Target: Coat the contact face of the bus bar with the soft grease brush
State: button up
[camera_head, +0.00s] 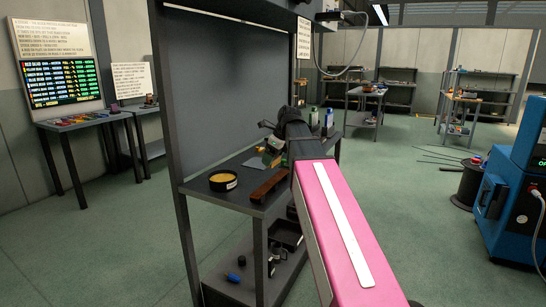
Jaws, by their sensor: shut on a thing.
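My gripper (276,145) is at the far end of my pink arm, low over the workbench (196,192). It is small and dark here and partly hidden by my own wrist. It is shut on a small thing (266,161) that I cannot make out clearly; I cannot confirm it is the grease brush. A long brown bar (268,187), which may be the bus bar, lies on the bench in front of the gripper. I cannot tell which face of the bar is the contact face.
Bottles (328,121) stand at the back right of the bench. A dark panel (228,85) and a post (170,110) rise behind and left. The lower shelf (245,272) holds bins and small parts.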

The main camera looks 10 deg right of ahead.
send_over(270, 179)
jog(key=s+d, duration=0.1)
notch_tip(270, 179, down, 5)
jog(key=shift+r, duration=0.1)
jog(key=shift+w+d, duration=1.1)
jog(key=shift+w, duration=0.4)
jog(key=shift+w+d, duration=1.05)
jog(key=shift+w, duration=0.4)
jog(key=shift+w+d, duration=1.1)
jog(key=shift+w, duration=0.4)
jog(key=shift+f, duration=1)
jog(key=shift+s+a+r, duration=0.1)
jog(key=shift+s+a, duration=0.55)
jog(key=shift+s, duration=0.3)
jog(key=shift+s+a, duration=0.65)
jog(key=shift+s, duration=0.25)
jog(key=shift+s+a, duration=0.7)
jog(key=shift+s, duration=0.25)
jog(key=shift+s+a, duration=0.65)
jog(key=shift+s, duration=0.25)
jog(key=shift+s+a, duration=0.6)
jog(key=shift+s, duration=0.15)
